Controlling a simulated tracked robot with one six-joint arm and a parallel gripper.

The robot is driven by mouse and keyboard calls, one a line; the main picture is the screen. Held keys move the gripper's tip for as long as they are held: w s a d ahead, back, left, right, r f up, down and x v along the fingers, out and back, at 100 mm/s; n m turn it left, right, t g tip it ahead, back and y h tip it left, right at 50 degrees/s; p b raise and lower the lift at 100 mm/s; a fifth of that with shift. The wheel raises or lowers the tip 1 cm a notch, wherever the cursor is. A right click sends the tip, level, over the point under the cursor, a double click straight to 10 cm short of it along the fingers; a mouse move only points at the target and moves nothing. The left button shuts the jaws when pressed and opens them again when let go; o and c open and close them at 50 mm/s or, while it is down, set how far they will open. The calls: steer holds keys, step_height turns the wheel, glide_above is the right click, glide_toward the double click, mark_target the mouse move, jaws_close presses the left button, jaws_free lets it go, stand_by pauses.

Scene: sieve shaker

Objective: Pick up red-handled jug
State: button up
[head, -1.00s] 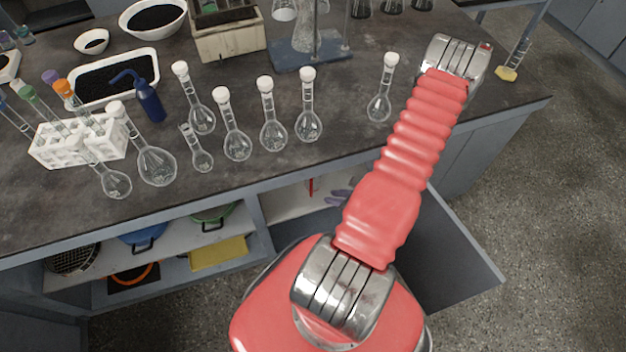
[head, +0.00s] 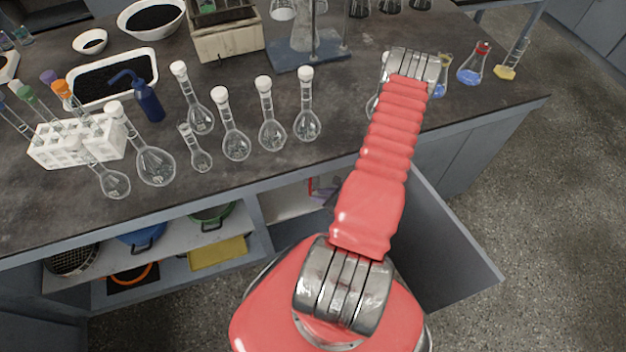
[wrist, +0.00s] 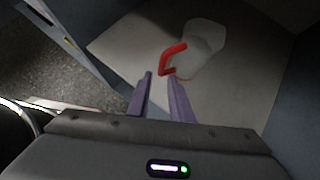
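In the wrist view a pale, translucent jug (wrist: 203,48) stands on the cabinet's light floor. Its red handle (wrist: 168,60) faces my gripper. My gripper (wrist: 160,78) points at the handle, its two purple fingers apart with nothing between them. The fingertips are just short of the handle, which is roughly in line with the gap; contact cannot be made out. In the head view the red handle (head: 311,187) shows small in the cabinet under the bench, partly hidden by my gripper (head: 323,189). The jug body is hard to see there.
The cabinet door (head: 440,245) stands open to the right of my arm. The bench top (head: 300,165) above carries several flasks near its front edge. A shelf to the left holds a yellow item (head: 217,253) and pots. The cabinet walls are close around the jug.

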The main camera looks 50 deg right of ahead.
steer(key=x, duration=0.5)
steer(key=shift+w+d+r, duration=0.1)
stand_by(0.4)
jaws_close()
stand_by(0.4)
